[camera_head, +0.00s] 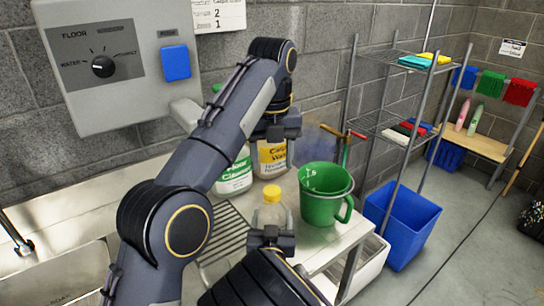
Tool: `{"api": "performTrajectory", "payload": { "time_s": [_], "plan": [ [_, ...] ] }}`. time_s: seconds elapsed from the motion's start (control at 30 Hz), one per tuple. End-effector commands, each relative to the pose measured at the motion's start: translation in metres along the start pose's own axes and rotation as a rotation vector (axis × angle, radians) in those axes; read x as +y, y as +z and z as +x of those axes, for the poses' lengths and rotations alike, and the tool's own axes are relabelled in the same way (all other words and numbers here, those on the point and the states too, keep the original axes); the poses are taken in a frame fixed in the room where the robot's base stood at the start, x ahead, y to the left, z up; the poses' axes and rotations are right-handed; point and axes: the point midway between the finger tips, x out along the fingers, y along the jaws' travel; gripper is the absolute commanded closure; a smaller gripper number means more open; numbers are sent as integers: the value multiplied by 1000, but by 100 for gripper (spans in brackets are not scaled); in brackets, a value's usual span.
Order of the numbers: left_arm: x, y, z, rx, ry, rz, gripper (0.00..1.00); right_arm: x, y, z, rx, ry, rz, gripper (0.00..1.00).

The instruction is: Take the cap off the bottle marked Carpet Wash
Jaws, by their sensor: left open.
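The bottle with a yellow label reading in part "Carp… Wash" (272,158) stands on the counter by the back wall. My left gripper (276,132) is open and points down over the top of this bottle. The cap is hidden behind the gripper, and I cannot tell whether the fingers touch it. My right gripper (271,238) is low in front, at a clear bottle with a yellow cap (271,206). I cannot tell whether its jaws hold that bottle.
A green-labelled cleaner bottle (236,178) stands left of the Carpet Wash, partly behind my arm. A green jug (325,200) stands to the right. A grey dispenser (120,50) hangs on the wall. A blue bin (405,222) and wire shelves (393,58) are beyond the counter.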

Motion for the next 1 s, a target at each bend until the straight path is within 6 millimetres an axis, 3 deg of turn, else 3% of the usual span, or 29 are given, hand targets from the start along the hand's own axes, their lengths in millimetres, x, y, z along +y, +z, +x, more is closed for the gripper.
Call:
{"api": "performTrajectory", "payload": {
  "time_s": [0.1, 0.27, 0.67, 1.0],
  "plan": [
    [0, 0, 0, 0, -1, 173, 44, 0, 0, 0, 0, 0, 0, 97],
    [1, 0, 1, 1, 0, 288, 44, 0, 0, 0, 0, 0, 0, 97],
    [0, -1, 28, 3, -2, 310, 44, 0, 0, 0, 0, 0, 0, 97],
    [0, 0, 74, 1, 2, 306, 44, 0, 0, 0, 0, 0, 0, 97]
  ]
}}
